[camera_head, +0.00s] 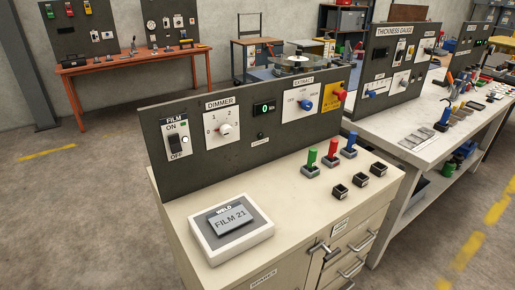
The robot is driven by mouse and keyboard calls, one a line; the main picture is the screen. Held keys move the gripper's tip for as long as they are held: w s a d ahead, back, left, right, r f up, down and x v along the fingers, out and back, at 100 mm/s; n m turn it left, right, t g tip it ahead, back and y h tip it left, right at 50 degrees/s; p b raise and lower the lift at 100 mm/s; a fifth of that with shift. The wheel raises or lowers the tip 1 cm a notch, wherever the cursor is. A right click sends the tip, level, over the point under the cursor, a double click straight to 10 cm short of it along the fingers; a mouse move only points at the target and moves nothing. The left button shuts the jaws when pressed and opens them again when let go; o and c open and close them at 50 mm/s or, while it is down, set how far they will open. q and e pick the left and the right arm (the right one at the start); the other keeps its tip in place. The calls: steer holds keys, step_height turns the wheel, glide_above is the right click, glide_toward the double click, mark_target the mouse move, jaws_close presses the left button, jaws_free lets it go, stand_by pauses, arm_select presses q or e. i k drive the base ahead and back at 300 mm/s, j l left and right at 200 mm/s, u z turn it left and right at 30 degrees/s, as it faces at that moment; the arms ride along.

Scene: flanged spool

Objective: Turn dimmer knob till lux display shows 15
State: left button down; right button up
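The dimmer knob (225,129) is a white round knob on a white plate labelled DIMMER, marked with numbers such as 0, 1 and 2. It sits on the upright dark panel (190,173). To its right is the small black lux display (264,108), which shows a green 0. Its unit text is too small to read. Neither of my grippers shows in the head view.
A FILM switch (175,139) is left of the dimmer; an EXTRACT knob (305,105) is right. Below, the cabinet top holds a FILM 21 box (231,226), coloured levers (331,153) and small black blocks (360,180). A workbench (425,150) stands right.

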mark_target(227, 131)
steer(key=l+u, duration=0.1)
steer(key=l, duration=0.25)
steer(key=i+l, duration=0.1)
steer(key=l, duration=0.4)
steer(key=i+l, duration=0.1)
steer(key=l, duration=0.4)
steer(key=i+l, duration=0.1)
steer(key=l, duration=0.4)
